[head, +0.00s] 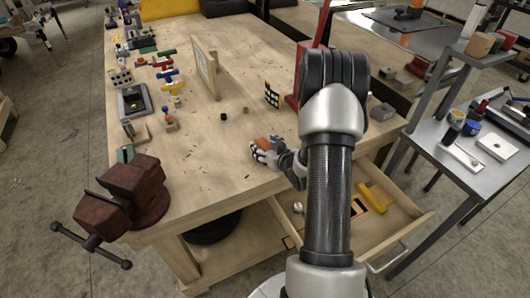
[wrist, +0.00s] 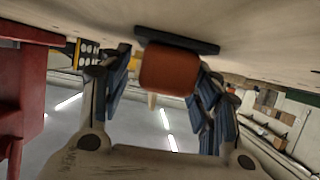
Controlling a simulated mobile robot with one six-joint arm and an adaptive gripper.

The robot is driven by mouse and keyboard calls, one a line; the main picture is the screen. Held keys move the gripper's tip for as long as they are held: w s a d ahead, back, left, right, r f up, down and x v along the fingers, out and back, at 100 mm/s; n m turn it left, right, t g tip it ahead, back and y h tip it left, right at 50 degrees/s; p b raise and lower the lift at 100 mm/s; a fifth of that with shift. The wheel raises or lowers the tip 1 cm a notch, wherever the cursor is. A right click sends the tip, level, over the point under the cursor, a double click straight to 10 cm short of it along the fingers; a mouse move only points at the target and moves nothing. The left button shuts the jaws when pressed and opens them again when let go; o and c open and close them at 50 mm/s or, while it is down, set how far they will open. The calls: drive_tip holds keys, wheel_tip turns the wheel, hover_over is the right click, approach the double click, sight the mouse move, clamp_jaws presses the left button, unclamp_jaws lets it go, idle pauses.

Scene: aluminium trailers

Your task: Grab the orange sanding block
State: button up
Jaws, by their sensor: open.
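The orange sanding block (head: 264,142) sits on the wooden workbench near its front edge, partly hidden by my gripper (head: 268,156) in the head view. In the wrist view the orange block (wrist: 168,70) has a dark flat plate along one side and lies against the bench surface, which fills the top of that picture. My gripper (wrist: 163,84) is open, with one finger on each side of the block. Gaps seem to show between block and fingers; contact cannot be told for certain.
A red vise (head: 125,193) is at the bench's front left corner. A red upright bracket (head: 304,70) stands behind my arm; red metal (wrist: 22,90) also shows at left in the wrist view. An open drawer (head: 405,215) juts out below. The bench middle is mostly clear.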

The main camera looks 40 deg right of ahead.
drive_tip(key=shift+c, duration=0.2)
drive_tip(key=c, duration=1.2)
drive_tip(key=shift+o, duration=0.2)
drive_tip(key=shift+r, duration=0.1)
